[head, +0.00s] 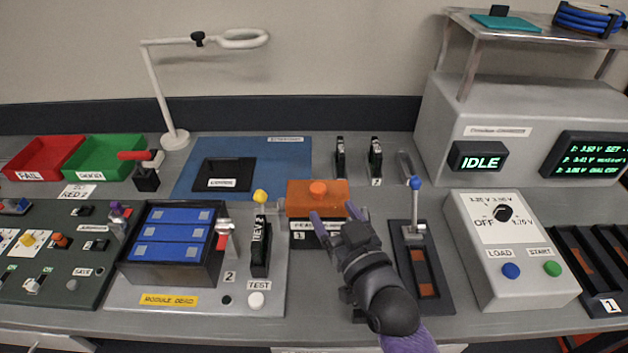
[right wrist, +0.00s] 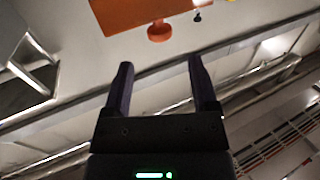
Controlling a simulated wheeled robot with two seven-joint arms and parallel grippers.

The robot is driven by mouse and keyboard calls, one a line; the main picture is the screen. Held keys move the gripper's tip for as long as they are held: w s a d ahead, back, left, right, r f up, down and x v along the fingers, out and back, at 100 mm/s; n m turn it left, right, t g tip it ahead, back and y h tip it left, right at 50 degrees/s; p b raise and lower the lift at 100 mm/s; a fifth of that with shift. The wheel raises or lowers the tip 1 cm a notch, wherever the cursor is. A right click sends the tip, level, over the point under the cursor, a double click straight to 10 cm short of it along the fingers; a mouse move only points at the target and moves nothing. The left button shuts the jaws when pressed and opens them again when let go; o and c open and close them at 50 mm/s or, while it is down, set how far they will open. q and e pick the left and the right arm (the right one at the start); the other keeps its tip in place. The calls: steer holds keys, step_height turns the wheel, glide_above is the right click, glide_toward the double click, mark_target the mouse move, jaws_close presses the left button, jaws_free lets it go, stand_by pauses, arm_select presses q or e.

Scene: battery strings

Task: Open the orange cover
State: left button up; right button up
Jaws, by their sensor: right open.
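The orange cover (head: 308,203) sits on top of a dark box (head: 303,236) in the middle of the bench, and it looks closed. A round orange knob (head: 318,188) is on it. In the right wrist view the orange cover (right wrist: 135,12) is at the top edge with its knob (right wrist: 160,31) nearest me. My right gripper (head: 336,217) is open and empty, just in front of the cover and right of the box's label. Its fingers (right wrist: 160,80) appear apart from the knob in the wrist view. My left gripper is not in view.
Left of the box stands a battery module (head: 170,239) with a black lever unit (head: 260,247). To the right are a slotted fixture with a blue-tipped lever (head: 416,184) and a grey control box (head: 503,290). A blue mat (head: 285,160) lies behind.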

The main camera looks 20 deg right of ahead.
mark_target(321, 195)
steer(key=w, duration=0.4)
steer(key=w+b, duration=0.1)
steer(key=w, duration=0.2)
steer(key=shift+w+a, duration=0.1)
steer(key=shift+a, duration=0.3)
jaws_close()
steer(key=shift+f, duration=0.1)
stand_by(0.7)
